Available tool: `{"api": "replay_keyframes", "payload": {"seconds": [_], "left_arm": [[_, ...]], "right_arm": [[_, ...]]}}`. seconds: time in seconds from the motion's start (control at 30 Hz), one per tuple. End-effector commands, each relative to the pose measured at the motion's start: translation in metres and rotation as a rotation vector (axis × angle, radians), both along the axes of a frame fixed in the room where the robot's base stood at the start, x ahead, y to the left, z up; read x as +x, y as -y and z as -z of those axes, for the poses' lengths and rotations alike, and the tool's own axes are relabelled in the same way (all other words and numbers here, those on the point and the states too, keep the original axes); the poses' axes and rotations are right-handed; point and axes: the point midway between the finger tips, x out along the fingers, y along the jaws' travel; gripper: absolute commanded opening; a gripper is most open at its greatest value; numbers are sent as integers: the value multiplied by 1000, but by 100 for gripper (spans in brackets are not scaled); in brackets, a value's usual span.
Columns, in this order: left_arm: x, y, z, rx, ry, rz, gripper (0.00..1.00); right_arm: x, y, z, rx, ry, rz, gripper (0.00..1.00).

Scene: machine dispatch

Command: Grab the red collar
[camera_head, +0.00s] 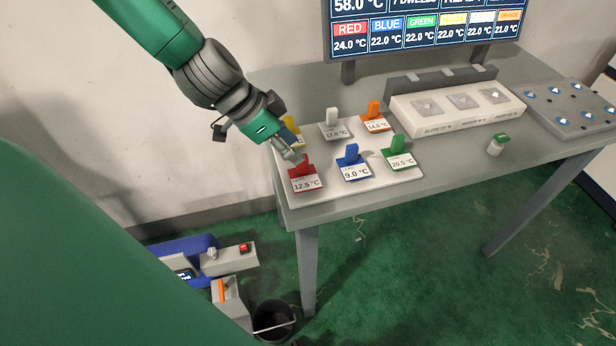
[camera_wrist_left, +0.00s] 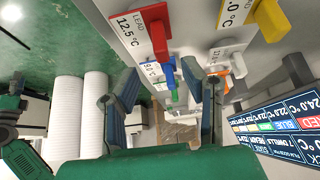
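The red collar (camera_head: 303,170) is a small red piece with an upright tab and a 12.5 °C label. It stands at the near left corner of a white board (camera_head: 345,194). In the left wrist view the red collar (camera_wrist_left: 156,36) is at the top, beside and beyond the space between my fingers. My left gripper (camera_head: 290,155) is just above and behind the red tab in the head view; contact cannot be told. In the left wrist view its two fingers (camera_wrist_left: 165,105) are apart with nothing between them. My right gripper does not show clearly.
Close by on the board stand the blue (camera_head: 350,158), yellow (camera_head: 291,126), white (camera_head: 332,117), orange (camera_head: 373,112) and green (camera_head: 397,148) pieces. A white block with pads (camera_head: 458,108) lies farther right.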

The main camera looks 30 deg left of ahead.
Motion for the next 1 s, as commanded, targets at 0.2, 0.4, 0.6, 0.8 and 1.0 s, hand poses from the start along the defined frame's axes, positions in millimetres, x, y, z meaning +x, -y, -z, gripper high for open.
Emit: {"api": "replay_keyframes", "payload": {"seconds": [0.2,0.4,0.6,0.8,1.0], "left_arm": [[5,4,15,-4,-3,-2,38],[15,16,38,-1,-3,-1,38],[20,23,45,4,0,1,38],[20,21,45,2,1,0,38],[20,19,46,1,1,-1,0]], "right_arm": [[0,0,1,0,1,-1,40],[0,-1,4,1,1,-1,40],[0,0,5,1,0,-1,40],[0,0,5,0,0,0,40],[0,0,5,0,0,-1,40]]}}
